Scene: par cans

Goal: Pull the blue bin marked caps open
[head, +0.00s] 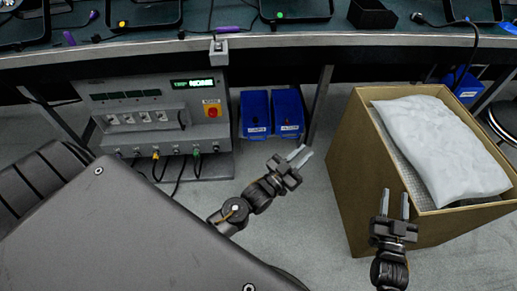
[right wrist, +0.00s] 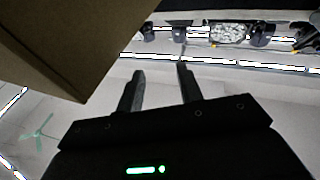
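Two blue bins hang side by side under the table in the head view: a left one (head: 255,108) and a right one (head: 287,108). Each has a small dark label; the left one seems to read caps, but the print is too small to be sure. My left gripper (head: 303,154) is below and slightly right of the bins in the picture, apart from them, its fingers slightly apart with nothing between them. My right gripper (head: 396,204) is open and empty in front of the cardboard box; its spread fingers also show in the right wrist view (right wrist: 160,82).
A cardboard box (head: 347,180) with a white bag (head: 440,145) stands at the right. A grey control unit (head: 150,105) with cables stands left of the bins. A table leg (head: 320,103) is just right of them. Another blue bin (head: 465,85) is behind the box.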

